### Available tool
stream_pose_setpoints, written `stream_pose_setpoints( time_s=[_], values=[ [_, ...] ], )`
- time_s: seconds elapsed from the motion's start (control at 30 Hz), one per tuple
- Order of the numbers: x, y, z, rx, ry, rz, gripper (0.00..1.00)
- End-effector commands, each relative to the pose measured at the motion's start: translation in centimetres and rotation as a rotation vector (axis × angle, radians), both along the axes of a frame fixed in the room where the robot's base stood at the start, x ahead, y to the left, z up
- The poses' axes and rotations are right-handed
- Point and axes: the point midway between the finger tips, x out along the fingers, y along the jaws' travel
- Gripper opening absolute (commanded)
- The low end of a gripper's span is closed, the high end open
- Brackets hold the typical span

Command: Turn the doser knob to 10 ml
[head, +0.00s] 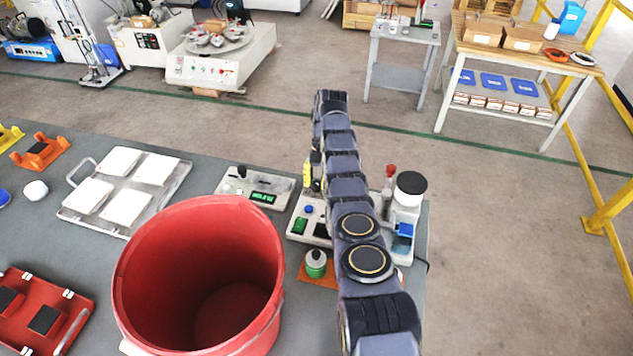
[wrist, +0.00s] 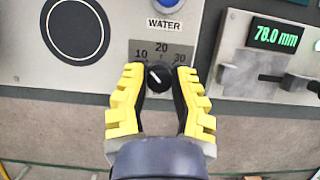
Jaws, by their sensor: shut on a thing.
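The doser panel (wrist: 110,15) fills the upper left of the wrist view. Its black knob (wrist: 161,79) has a white pointer mark and sits under a grey scale (wrist: 160,52) reading 10 at left, 20 at top and 30 at right. The pointer slants up and left, toward the 10 side. My gripper (wrist: 159,85) is shut on the knob, one yellow-backed finger on each side. In the head view my arm hides the knob; part of the doser (head: 300,226) shows left of the arm, and a yellow finger of my gripper (head: 316,172) shows beside it.
A blue button (wrist: 169,4) marked WATER is above the scale. A measuring device (wrist: 228,50) reading 78.0 mm stands right of the doser in the wrist view. In the head view, a large red bucket (head: 140,270) and a tray of white tiles (head: 80,215) stand left of my arm.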

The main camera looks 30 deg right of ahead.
Motion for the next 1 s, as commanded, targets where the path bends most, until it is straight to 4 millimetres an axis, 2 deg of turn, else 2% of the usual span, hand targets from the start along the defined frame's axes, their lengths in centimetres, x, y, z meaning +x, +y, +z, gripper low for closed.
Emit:
stream_pose_setpoints(
  time_s=[0.2,0.23,0.3,0.77,1.0],
  values=[
    [-0.17,0.15,-0.31,0.004,0.007,0.002,0.00],
    [-0.16,0.13,-0.30,0.004,0.008,0.001,0.37],
    [-0.15,0.13,-0.27,0.004,0.006,0.001,0.59],
    [-0.08,0.05,-0.03,0.001,0.005,-0.016,0.59],
    [-0.08,0.19,0.00,0.003,0.007,-0.169,0.59]
  ],
)
